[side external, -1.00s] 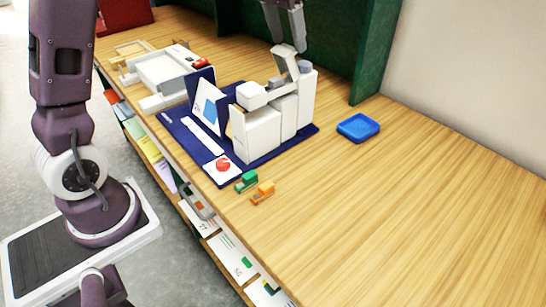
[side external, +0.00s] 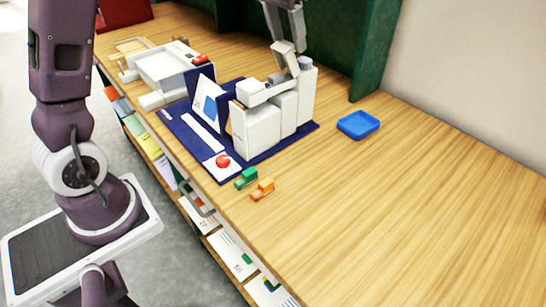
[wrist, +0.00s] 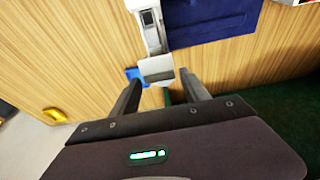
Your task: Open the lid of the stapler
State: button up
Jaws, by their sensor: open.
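A bulky white and grey machine (side external: 262,126) stands on a dark blue mat (side external: 222,174); it looks like the stapler, but I cannot be sure. A light arm-like piece (side external: 258,93) runs across its top. My gripper (side external: 286,72) comes down from above at the machine's rear top. In the wrist view my gripper's two dark fingers (wrist: 161,77) are spread apart, with the white end of the machine (wrist: 155,68) in line between them. They hold nothing that I can see; whether they touch the machine I cannot tell.
A blue tray (side external: 358,125) lies to the right. Small green (side external: 246,179) and orange (side external: 263,189) items sit near the front edge. A white device with a red part (side external: 168,69) stands at left. Green panels (side external: 377,48) rise behind. The right of the table is clear.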

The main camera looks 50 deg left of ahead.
jog(key=c, duration=0.5)
jog(key=shift+w, duration=0.6)
jog(key=shift+w+f+g, duration=0.2)
jog(key=shift+w+g, duration=0.2)
jog(key=shift+w, duration=0.2)
jog(key=o, duration=0.6)
jog(key=shift+c, duration=0.2)
